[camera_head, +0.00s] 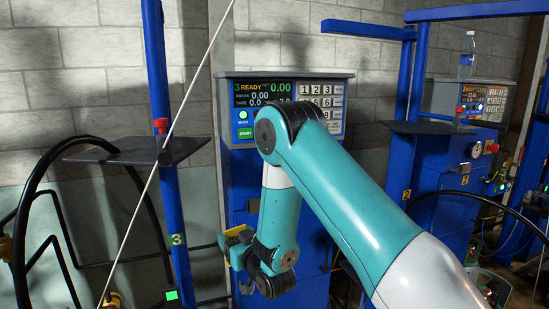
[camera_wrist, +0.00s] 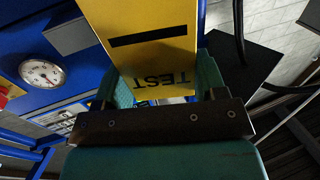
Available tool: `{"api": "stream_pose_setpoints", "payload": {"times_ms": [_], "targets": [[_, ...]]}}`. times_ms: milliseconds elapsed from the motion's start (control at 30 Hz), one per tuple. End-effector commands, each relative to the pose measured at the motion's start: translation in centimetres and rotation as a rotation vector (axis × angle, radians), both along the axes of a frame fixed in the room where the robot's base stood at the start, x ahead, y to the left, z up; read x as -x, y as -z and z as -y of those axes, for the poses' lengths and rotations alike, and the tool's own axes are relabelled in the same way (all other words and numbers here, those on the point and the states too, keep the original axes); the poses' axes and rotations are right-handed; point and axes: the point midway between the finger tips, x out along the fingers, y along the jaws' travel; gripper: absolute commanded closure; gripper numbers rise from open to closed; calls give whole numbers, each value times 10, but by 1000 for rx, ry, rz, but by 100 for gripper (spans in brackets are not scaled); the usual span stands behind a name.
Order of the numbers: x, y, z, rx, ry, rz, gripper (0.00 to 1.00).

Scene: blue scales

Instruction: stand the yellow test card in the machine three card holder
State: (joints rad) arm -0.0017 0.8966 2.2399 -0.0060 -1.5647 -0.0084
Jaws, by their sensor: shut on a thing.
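The yellow test card (camera_wrist: 155,50) fills the top middle of the wrist view, with a black bar and the word TEST upside down on it. My gripper (camera_wrist: 164,82) is shut on the card, with a teal finger at each side of it. In the head view the gripper hangs low in front of the blue machine three cabinet, and a small yellow patch (camera_head: 238,252) shows there, probably the card. Machine three's display panel (camera_head: 262,94) reads 3 READY and 0.00. I cannot make out the card holder for certain; my arm hides part of the cabinet.
A black shelf (camera_head: 125,151) with a red knob sits on the blue post marked 3, left of the cabinet. A round gauge (camera_wrist: 40,74) shows in the wrist view, near a grey block (camera_wrist: 72,36). Machine two (camera_head: 465,150) stands at the right. Black hoses loop at the left.

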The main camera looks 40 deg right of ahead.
Motion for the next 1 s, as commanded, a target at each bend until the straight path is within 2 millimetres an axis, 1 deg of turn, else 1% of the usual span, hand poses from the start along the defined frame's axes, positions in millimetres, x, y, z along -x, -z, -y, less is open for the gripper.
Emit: {"api": "stream_pose_setpoints", "payload": {"times_ms": [33, 67, 167, 200, 267, 300, 400, 500, 600, 700, 1000], "targets": [[-12, -15, 10, 1, 17, 7, 62], [-19, -21, 16, 3, 28, 8, 62], [-46, -46, 45, 7, 79, 8, 62], [-56, -57, 58, 8, 104, 8, 62], [-71, -73, 78, 10, 133, 5, 62], [-79, -84, 90, 10, 157, 5, 62], [-96, -108, 116, 8, 207, 4, 62], [-108, -127, 135, 4, 245, 5, 62], [-114, -139, 146, 0, 270, 3, 62], [-118, -144, 152, -2, 282, 2, 62], [-119, -144, 151, -3, 282, 2, 62]]}}
